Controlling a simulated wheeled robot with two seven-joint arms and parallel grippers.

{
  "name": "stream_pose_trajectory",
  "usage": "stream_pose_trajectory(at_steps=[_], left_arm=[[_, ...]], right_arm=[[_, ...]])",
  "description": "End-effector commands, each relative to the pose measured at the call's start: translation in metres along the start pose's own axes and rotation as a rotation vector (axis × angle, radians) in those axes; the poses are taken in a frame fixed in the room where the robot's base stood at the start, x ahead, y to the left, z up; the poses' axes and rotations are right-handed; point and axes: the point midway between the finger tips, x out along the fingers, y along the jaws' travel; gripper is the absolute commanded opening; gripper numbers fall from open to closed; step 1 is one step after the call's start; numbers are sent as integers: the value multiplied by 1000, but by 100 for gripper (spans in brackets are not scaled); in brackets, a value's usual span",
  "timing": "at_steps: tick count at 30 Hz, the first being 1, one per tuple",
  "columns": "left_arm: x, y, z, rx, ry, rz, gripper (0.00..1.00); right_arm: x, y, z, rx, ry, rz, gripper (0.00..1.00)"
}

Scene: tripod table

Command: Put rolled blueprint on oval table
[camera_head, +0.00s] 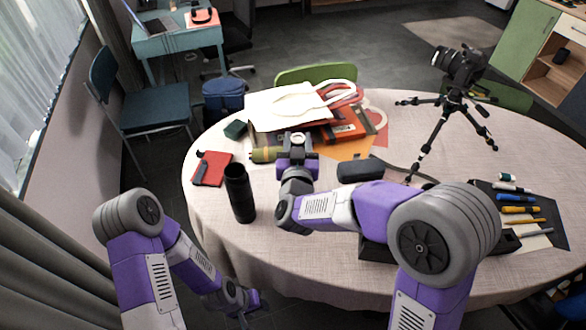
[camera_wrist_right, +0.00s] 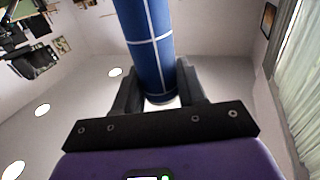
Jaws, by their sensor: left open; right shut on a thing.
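The rolled blueprint (camera_wrist_right: 150,40) is a blue roll with white grid lines in the right wrist view. My right gripper (camera_wrist_right: 160,90) is shut on it near one end, with a dark finger on each side. In the head view my right gripper (camera_head: 297,150) is over the left half of the oval table (camera_head: 290,245); most of the roll is hidden or seen end-on there. The table has a pale cloth. My left gripper (camera_head: 250,303) is low, beside the table's front left edge. It is open, and nothing shows in it.
A black bottle (camera_head: 240,195) stands near the right gripper, with a red notebook (camera_head: 212,168) to its left. White tote bags (camera_head: 290,105) and folders lie behind. A camera tripod (camera_head: 452,100) stands at right, near several markers (camera_head: 520,209). The front left cloth is clear.

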Motion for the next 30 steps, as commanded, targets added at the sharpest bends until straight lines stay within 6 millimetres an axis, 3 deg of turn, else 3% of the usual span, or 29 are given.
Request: stream_pose_trajectory(at_steps=[12,24,25,30], left_arm=[[18,-7,-1,0,0,0,43],[22,-8,-1,0,0,0,43],[22,-8,-1,0,0,0,43],[20,-8,-1,0,0,0,43]], right_arm=[[0,0,48,-1,0,1,0],[0,0,53,2,2,0,0],[0,0,53,1,2,0,42],[0,0,52,1,2,0,66]])
